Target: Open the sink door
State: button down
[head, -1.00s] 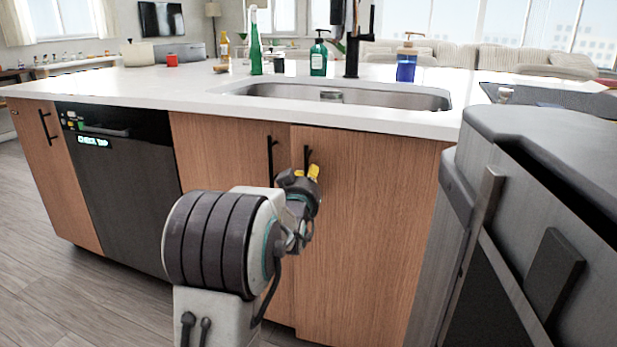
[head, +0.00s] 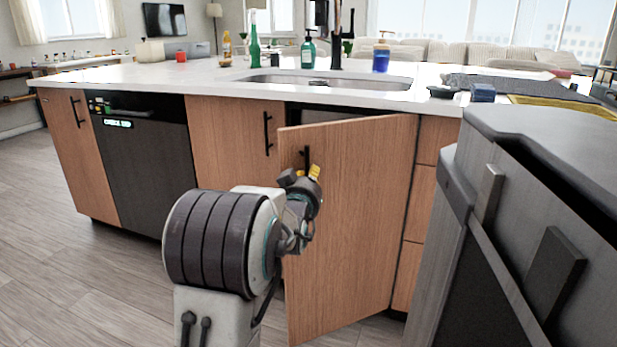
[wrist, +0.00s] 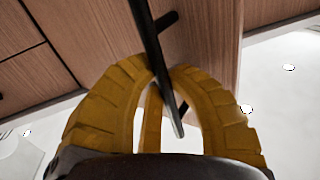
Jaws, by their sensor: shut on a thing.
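The right-hand sink door (head: 350,215) is a wood panel under the sink (head: 325,83). It stands partly open, its left edge swung out and its right side at the hinge. My gripper (head: 314,173) is shut on the door's black bar handle (head: 307,157). In the wrist view the yellow fingers of my gripper (wrist: 160,82) curve around the black handle (wrist: 157,45), with the wood door (wrist: 205,45) behind it. The left sink door (head: 232,130) is closed, with its own black handle (head: 268,133). The cabinet inside is mostly hidden by the open door.
A dark dishwasher (head: 145,170) is left of the sink cabinet. Drawers (head: 427,185) stand right of the hinge. A large grey appliance-like body (head: 540,220) fills the right foreground. Bottles stand on the white countertop (head: 190,75). Grey floor (head: 90,270) is free at the left.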

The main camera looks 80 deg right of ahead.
jog(key=shift+s+a, duration=0.25)
jog(key=shift+a, duration=0.05)
jog(key=c, duration=1.1)
grip_release()
jog(key=shift+a, duration=0.1)
jog(key=a, duration=1.2)
jog(key=shift+w, duration=0.3)
jog(key=shift+d, duration=0.1)
